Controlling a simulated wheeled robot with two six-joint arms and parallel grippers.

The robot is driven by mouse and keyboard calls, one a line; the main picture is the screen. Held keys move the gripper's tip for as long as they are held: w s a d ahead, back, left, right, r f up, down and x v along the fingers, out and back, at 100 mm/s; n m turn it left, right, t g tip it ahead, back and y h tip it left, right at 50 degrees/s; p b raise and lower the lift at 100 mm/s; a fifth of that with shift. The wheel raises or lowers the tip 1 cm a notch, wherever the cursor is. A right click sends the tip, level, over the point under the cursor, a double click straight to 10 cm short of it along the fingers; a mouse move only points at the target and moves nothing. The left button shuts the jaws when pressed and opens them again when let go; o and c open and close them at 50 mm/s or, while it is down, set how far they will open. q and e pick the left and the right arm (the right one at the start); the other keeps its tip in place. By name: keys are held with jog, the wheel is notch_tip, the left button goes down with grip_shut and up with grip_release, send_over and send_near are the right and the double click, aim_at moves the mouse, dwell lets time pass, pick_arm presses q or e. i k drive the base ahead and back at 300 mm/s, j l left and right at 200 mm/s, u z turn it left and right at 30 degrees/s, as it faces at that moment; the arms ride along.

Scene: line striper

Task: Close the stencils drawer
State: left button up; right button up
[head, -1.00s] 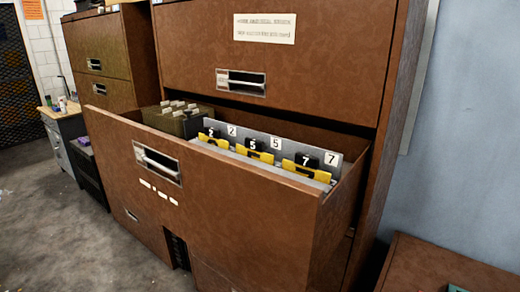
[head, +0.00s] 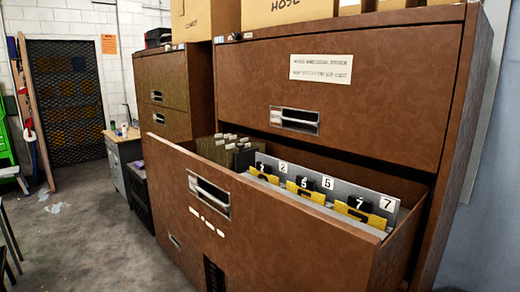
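The stencils drawer (head: 285,228) is a wide brown drawer pulled well out of the brown cabinet (head: 350,85). Its front has a metal recessed handle (head: 210,197) and small white labels below it. Inside are a grey divider (head: 343,193) with number cards, yellow number stencils (head: 360,215) with black clips, and olive folders (head: 222,151) toward the left end. Neither of my grippers shows in the head view.
The drawer above, with a metal handle (head: 295,120), is shut. Cardboard boxes (head: 300,12) sit on top. A second brown cabinet (head: 175,92) and a small desk (head: 122,155) stand to the left. The grey floor (head: 85,225) at left is open.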

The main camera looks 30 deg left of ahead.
aim_at(265, 236)
jog(key=u, duration=1.3)
